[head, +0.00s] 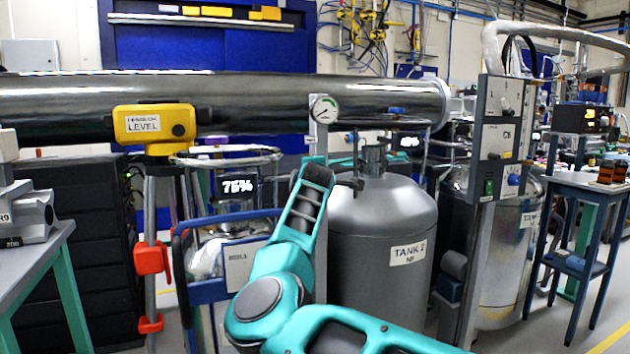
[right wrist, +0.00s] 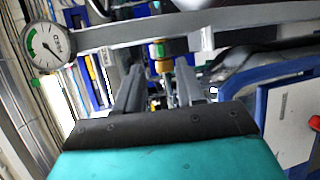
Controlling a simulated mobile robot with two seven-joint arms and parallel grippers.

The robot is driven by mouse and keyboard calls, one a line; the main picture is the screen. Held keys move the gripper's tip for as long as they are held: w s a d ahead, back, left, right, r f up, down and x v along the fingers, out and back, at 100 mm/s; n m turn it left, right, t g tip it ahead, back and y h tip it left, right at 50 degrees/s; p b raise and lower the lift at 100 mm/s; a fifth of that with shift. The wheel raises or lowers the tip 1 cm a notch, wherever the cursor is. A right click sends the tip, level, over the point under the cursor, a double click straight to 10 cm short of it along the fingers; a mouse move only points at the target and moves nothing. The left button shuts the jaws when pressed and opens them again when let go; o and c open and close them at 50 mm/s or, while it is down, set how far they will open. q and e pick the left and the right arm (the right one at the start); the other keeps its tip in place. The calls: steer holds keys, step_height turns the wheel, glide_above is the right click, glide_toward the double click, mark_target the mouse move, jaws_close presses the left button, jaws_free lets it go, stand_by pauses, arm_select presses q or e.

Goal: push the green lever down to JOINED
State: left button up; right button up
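A small green part (right wrist: 157,48) with a brass-yellow fitting (right wrist: 163,66) below it shows in the right wrist view, beyond my fingertips. It may be the green lever; its shape and any JOINED mark cannot be read. My right gripper (right wrist: 158,72) is open, its two dark fingers apart with nothing held between them. The green part lies ahead of the gap and looks apart from the fingers. In the head view my teal right arm rises in front of the tanks, and its fingers cannot be made out. My left gripper is in neither view.
A pressure gauge (head: 323,108) hangs by the large steel pipe (head: 230,100); a gauge (right wrist: 46,46) shows in the wrist view. A grey bar (right wrist: 190,28) crosses above the fingers. TANK 2 (head: 380,225) stands just right of my arm; a blue-framed cart (head: 208,290) stands left.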

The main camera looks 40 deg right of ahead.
steer(key=v, duration=0.8)
steer(key=shift+f, duration=0.1)
stand_by(0.4)
